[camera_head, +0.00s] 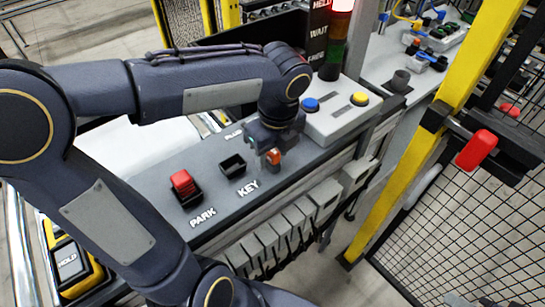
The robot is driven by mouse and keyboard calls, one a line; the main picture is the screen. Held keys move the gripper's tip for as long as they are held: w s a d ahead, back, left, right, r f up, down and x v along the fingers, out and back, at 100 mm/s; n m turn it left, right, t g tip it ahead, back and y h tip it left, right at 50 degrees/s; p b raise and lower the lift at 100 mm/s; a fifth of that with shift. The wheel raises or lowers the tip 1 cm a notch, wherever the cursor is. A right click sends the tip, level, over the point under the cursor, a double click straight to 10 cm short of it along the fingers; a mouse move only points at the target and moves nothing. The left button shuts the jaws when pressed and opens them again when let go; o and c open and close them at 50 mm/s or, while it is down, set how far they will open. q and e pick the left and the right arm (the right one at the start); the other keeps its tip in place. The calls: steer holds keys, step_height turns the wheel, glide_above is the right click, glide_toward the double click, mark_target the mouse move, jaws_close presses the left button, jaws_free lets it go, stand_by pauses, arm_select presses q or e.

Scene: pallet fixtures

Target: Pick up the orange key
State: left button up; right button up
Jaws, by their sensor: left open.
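The orange key (273,157) is a small orange piece at the front edge of the grey console, right of the "KEY" label. My left gripper (271,148) reaches down over it from above, with its jaws open and very near the key. The gripper hides the upper part of the key, and I cannot tell whether the fingers touch it. My right gripper is not in view.
Left of the gripper, a black holder (232,165) looks empty. A red block (183,183) sits in the holder by "PARK". A button box (330,118) with blue and yellow buttons stands close on the right, before a stack light (333,55). A yellow post (435,120) stands farther right.

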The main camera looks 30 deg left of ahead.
arm_select(q)
jaws_close()
steer(key=shift+r, duration=0.15)
